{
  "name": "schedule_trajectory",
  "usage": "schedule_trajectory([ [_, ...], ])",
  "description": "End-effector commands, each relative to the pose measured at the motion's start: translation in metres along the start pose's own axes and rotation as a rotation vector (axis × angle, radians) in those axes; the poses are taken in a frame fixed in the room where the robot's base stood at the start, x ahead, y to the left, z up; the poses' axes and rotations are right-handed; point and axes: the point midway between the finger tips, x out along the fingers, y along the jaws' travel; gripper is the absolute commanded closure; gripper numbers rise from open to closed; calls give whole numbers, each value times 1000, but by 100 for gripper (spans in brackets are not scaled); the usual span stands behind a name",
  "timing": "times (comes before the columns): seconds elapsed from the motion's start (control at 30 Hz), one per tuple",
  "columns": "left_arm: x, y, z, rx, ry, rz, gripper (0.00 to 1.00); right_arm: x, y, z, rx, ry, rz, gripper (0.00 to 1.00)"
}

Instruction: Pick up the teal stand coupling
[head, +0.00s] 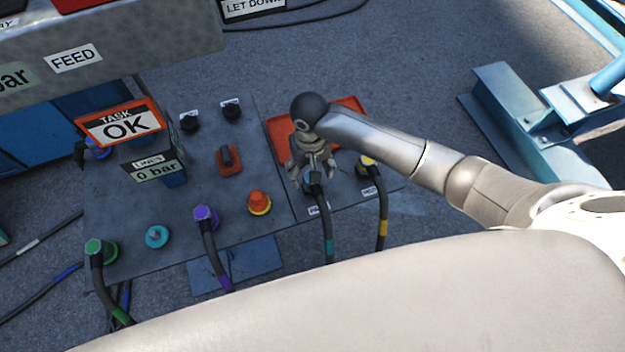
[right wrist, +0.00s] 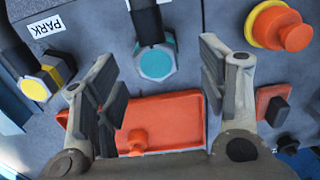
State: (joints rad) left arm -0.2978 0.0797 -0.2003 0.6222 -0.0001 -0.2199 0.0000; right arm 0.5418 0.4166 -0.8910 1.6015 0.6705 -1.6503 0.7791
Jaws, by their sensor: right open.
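The teal stand coupling (right wrist: 157,62) is a teal hexagonal fitting on a black hose, seated at the panel's PARK position. In the head view the coupling (head: 312,188) is mostly hidden under my gripper, and its hose with a teal band runs toward the front. My right gripper (head: 311,172) points down over it. In the right wrist view the open fingers of the gripper (right wrist: 158,82) stand either side of the coupling's line, with visible gaps and nothing held. My left gripper is not in view.
A yellow-collared coupling (head: 366,163) with its own hose sits close on the right. An orange-red tray (head: 350,104) lies behind. An orange knob (head: 259,202), a purple coupling (head: 206,215), a teal port (head: 157,236) and a green coupling (head: 97,248) are to the left.

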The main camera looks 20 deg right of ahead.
Motion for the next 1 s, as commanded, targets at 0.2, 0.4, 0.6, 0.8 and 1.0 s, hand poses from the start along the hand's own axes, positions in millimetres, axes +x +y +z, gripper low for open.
schedule_trajectory([
  [0.2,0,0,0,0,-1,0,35,18,2,1,0,-2,2,34],
  [0.4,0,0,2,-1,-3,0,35,49,5,2,0,-2,2,34],
  [0.6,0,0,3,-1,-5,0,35,60,5,1,-2,1,1,34],
  [0.8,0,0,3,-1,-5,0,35,60,5,1,-2,1,0,38],
  [1.0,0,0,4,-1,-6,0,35,60,5,1,-2,1,0,64],
])
